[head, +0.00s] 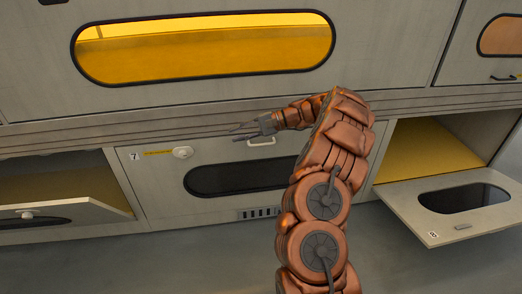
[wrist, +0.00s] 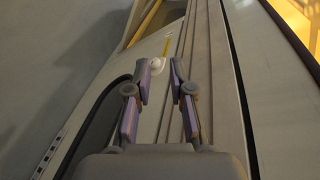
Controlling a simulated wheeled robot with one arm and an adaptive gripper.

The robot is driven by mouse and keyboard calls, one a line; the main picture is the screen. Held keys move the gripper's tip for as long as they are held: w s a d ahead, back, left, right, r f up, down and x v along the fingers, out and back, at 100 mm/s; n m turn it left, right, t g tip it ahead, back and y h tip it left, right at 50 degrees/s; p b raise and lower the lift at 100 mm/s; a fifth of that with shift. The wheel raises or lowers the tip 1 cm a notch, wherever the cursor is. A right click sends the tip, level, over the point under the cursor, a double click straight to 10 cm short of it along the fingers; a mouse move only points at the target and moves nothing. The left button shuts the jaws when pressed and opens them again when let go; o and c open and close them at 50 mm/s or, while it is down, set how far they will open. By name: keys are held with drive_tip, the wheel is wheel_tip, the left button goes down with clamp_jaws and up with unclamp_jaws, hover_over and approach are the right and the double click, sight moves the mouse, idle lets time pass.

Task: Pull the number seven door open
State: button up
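The number seven door (head: 165,190) is a shut grey panel in the lower row, with a dark oval window (head: 240,177). A "7" label (head: 134,156), a yellow strip (head: 158,153) and a round white knob (head: 182,152) sit along its upper left. A pale bar handle (head: 262,142) is at the top edge, just below my gripper. My gripper (head: 236,134) points left near this top edge, empty and apart from the knob. The handle is not seen there.
The number eight door (head: 410,200) hangs open at right, below a yellow-lined compartment (head: 425,148). Another flap (head: 90,211) is open at left. A ridged ledge (head: 90,134) runs above door seven, under a large upper door with a lit yellow window (head: 205,47). Floor in front is clear.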

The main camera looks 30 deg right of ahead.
sight(265, 144)
drive_tip(key=d+f+m+t+h+b, duration=0.1)
drive_tip(key=d+f+m+t, duration=0.1)
drive_tip(key=d+f, duration=0.45)
drive_tip(key=d+f+m+t+h+b, duration=0.15)
drive_tip(key=d+f, duration=0.25)
drive_tip(key=d, duration=0.6)
drive_tip(key=shift+t, duration=0.35)
drive_tip(key=shift+s+b+x, duration=0.2)
drive_tip(key=shift+b+x, duration=0.8)
drive_tip(key=shift+x, duration=2.4)
drive_tip(key=shift+a+f, duration=0.1)
drive_tip(key=shift+a, duration=0.05)
clamp_jaws()
